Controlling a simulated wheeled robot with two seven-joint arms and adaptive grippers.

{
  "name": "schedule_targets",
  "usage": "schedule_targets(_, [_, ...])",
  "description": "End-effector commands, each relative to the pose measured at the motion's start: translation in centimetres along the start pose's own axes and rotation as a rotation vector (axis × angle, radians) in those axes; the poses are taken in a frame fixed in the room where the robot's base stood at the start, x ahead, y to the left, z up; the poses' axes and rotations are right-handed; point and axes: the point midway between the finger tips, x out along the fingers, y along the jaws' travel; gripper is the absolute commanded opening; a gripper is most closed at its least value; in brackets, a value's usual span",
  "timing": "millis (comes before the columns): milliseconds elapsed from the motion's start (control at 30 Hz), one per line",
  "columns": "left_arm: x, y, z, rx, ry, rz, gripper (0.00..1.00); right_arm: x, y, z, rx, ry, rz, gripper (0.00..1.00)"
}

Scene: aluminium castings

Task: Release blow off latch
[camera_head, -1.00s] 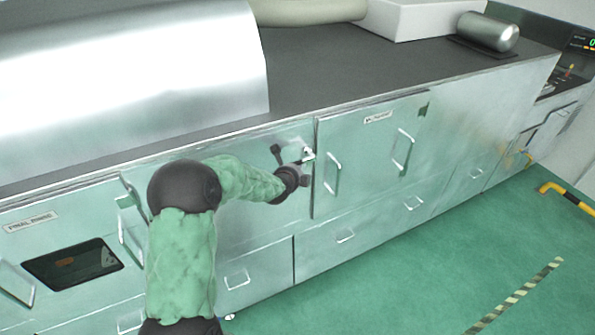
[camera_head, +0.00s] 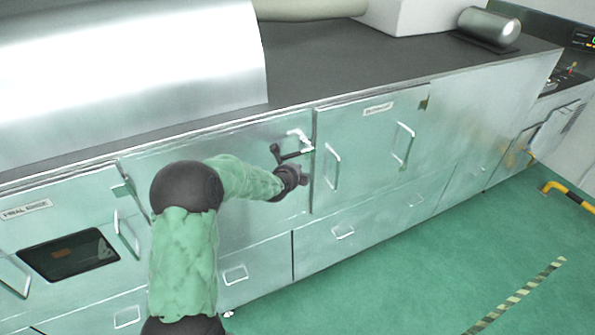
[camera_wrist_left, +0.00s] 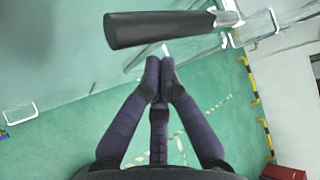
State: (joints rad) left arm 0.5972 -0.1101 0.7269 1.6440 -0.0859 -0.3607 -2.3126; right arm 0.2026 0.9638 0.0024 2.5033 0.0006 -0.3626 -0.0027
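The latch (camera_head: 290,154) is on a steel cabinet door, left of the seam with the labelled door. It has a dark lever and a bright metal part (camera_head: 298,136). In the left wrist view its dark grip (camera_wrist_left: 160,29) lies across the top, with a metal end at the right. My left gripper (camera_head: 303,176) is just below the latch in the head view. In the left wrist view the fingertips of my left gripper (camera_wrist_left: 160,65) are together with nothing visible between them. They point at the grip, with a small apparent gap. My right gripper is not in view.
The labelled door (camera_head: 372,150) with its upright handle (camera_head: 332,166) is just right of the latch. A dark countertop (camera_head: 400,60) runs above. Drawers are below. Green floor (camera_head: 430,270) is open at the right, with a yellow-black rail (camera_head: 568,196).

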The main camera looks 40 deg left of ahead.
Motion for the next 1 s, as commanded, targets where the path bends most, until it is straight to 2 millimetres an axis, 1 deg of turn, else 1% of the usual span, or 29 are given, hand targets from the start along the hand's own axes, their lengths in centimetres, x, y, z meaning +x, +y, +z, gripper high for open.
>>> schedule_targets(33, [0.7,0.9,-0.2,0.001,0.000,0.001,0.00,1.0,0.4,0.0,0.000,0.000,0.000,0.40])
schedule_targets(67, [0.9,1.2,-0.3,0.001,0.000,0.001,0.00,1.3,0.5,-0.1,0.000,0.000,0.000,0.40])
schedule_targets(100, [-0.4,-0.3,-0.2,0.000,-0.001,-0.004,0.00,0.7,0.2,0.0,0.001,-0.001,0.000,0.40])
schedule_targets(200, [-2.3,-1.8,-0.6,0.000,0.001,-0.004,0.00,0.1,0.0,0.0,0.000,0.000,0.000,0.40])
schedule_targets(400, [-5.3,-4.0,-1.4,0.000,0.003,-0.001,0.00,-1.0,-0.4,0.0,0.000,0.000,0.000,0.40])
schedule_targets(500, [-6.3,-4.8,-1.6,0.001,0.003,-0.001,0.00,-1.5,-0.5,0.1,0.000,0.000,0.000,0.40])
schedule_targets(700, [-7.3,-5.4,-2.0,0.000,0.003,0.001,0.00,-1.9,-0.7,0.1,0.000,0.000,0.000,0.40])
schedule_targets(1000, [-7.3,-5.4,-2.0,0.001,0.003,0.002,0.00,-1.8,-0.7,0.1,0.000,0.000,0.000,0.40])
